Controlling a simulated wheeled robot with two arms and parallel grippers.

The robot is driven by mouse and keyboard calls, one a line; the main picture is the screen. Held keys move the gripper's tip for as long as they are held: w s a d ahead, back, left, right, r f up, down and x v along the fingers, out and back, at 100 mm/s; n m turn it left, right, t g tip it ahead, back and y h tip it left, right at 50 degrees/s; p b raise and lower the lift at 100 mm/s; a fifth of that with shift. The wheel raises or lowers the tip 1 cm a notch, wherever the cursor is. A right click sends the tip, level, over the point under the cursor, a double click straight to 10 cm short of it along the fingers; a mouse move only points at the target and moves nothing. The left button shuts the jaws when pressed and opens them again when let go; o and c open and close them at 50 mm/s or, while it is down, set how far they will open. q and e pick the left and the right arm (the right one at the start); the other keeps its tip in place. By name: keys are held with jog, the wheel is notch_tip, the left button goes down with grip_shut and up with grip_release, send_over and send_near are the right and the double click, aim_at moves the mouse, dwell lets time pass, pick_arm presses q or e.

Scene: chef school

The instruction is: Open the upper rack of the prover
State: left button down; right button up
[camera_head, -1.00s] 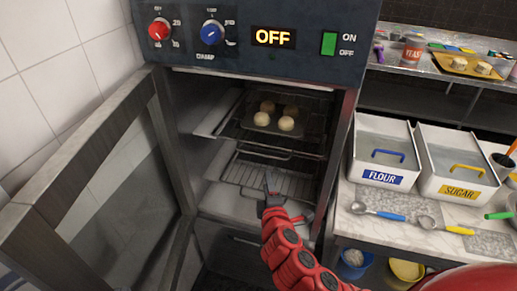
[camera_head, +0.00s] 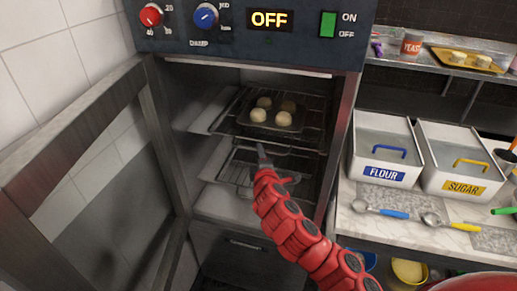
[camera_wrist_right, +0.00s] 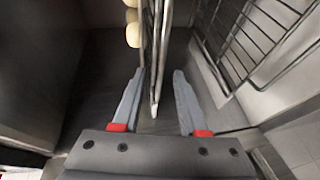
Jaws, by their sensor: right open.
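The prover (camera_head: 250,30) stands with its glass door (camera_head: 100,190) swung open to the left. Its upper rack (camera_head: 310,123) is inside and carries a dark tray with several pale dough balls (camera_head: 259,115). A lower rack (camera_head: 238,172) sits below it. My right gripper (camera_head: 262,150) is at the front edge of the upper rack. In the right wrist view, the upper rack (camera_wrist_right: 160,60) is seen edge-on, its front end between the open fingers (camera_wrist_right: 157,95). I cannot tell whether they touch it. My left gripper is out of view.
The flour bin (camera_head: 385,150) and sugar bin (camera_head: 460,160) stand on the counter at right, with scoops (camera_head: 380,211) in front. The open door bounds the left side. The lower rack also shows in the right wrist view (camera_wrist_right: 262,45).

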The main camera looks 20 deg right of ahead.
jog(key=shift+p+x, duration=0.4)
jog(key=shift+x, duration=1.55)
grip_shut()
